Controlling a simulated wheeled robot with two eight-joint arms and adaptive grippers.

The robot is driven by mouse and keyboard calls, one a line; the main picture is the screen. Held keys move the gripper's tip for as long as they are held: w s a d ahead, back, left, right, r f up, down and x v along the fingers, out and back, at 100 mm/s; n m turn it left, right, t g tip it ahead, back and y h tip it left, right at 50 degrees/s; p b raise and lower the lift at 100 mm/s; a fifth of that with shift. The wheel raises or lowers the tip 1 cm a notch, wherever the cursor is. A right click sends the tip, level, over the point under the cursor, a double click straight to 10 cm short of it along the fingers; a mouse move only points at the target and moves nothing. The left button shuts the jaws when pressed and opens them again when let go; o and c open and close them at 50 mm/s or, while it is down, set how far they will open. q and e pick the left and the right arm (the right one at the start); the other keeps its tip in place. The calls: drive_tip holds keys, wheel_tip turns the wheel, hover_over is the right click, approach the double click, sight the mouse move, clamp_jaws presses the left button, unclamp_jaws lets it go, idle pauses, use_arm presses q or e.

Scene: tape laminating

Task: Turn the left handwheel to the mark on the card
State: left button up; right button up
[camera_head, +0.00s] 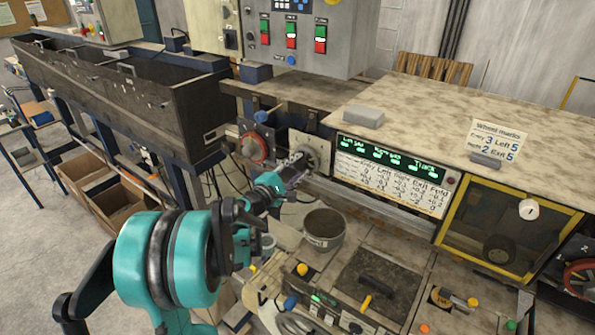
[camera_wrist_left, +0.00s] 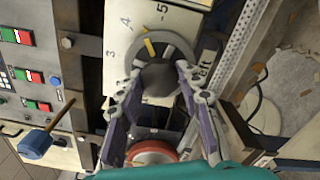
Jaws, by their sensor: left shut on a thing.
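The left handwheel (camera_wrist_left: 181,53) is a grey wheel with a dark hub, in front of a white scale plate marked 3, 4 and 5. A yellow line on its rim points between 4 and 5; the exact reading is unclear. The word "Left" is partly covered beside it. My left gripper (camera_wrist_left: 160,85) is shut on the wheel, a finger on each side of the hub. In the head view my left gripper (camera_head: 297,163) reaches the wheel's plate (camera_head: 322,152) and partly hides it. The card (camera_head: 497,140) reads Entry 3, Left 5, 2, Exit 5. My right gripper is out of view.
A red handwheel (camera_head: 254,147) is close to the left; it also shows in the wrist view (camera_wrist_left: 152,152). A green display panel (camera_head: 391,175) is to the right. A grey pot (camera_head: 324,229) stands below. A switch box (camera_head: 300,35) is above.

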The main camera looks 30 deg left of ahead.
use_arm(q)
drive_tip(key=m+b, duration=0.1)
drive_tip(key=m, duration=0.3)
drive_tip(key=shift+m, duration=0.4)
idle(0.4)
drive_tip(key=o, duration=1.2)
drive_tip(key=shift+c, duration=0.2)
drive_tip(key=shift+s, duration=0.1)
drive_tip(key=s, duration=1.1)
drive_tip(key=shift+s+a, duration=0.4)
drive_tip(key=shift+a, duration=0.05)
drive_tip(key=shift+f, duration=0.1)
